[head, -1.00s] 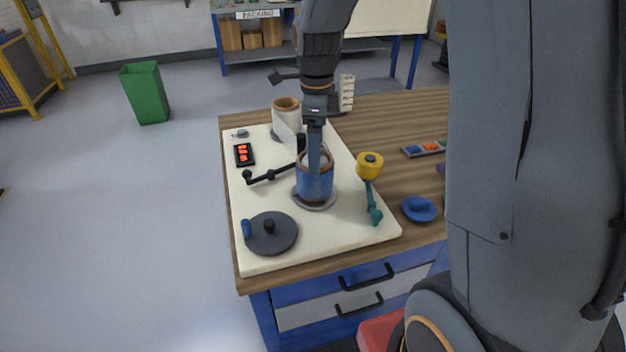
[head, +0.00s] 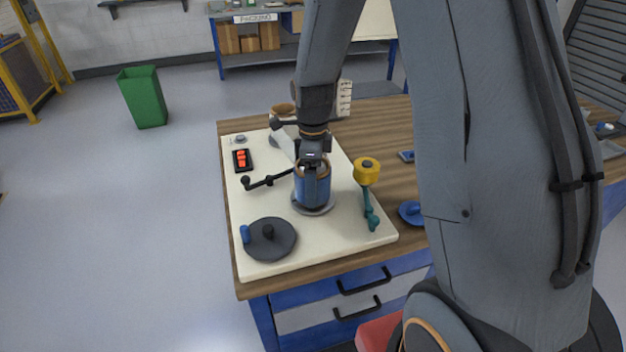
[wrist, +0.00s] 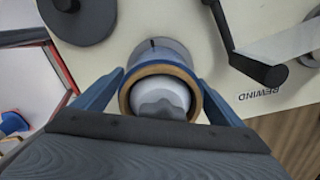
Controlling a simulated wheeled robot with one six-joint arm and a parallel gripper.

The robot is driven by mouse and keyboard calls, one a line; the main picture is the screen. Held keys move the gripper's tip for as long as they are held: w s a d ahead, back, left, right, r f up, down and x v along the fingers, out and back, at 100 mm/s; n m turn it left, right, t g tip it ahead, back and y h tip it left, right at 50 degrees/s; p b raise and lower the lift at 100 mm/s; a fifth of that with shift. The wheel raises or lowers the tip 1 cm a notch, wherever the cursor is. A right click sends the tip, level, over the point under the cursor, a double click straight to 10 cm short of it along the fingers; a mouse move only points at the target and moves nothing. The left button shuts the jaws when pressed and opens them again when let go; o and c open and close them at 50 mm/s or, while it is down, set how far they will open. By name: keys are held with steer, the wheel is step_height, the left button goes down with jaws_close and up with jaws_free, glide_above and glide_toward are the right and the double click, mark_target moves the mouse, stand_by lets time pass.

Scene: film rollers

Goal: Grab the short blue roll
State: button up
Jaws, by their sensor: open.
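The short blue roll (head: 312,187) has a tan core and stands upright on a round grey base on the cream panel (head: 283,232). In the wrist view the blue roll (wrist: 157,75) shows its tan rim and pale inside, between the two blue fingers. My gripper (head: 311,172) is over the roll, with its fingers open on either side of it. A finger covers part of the roll in the head view. I cannot tell whether the fingers touch it.
A black crank arm (head: 262,180) reaches close to the roll's left side. A yellow-topped teal lever (head: 367,172) stands to the right. A dark disc (head: 270,239) lies front left. A white roll (head: 283,132) stands behind, partly hidden by my arm.

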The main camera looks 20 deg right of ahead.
steer(key=c, duration=1.3)
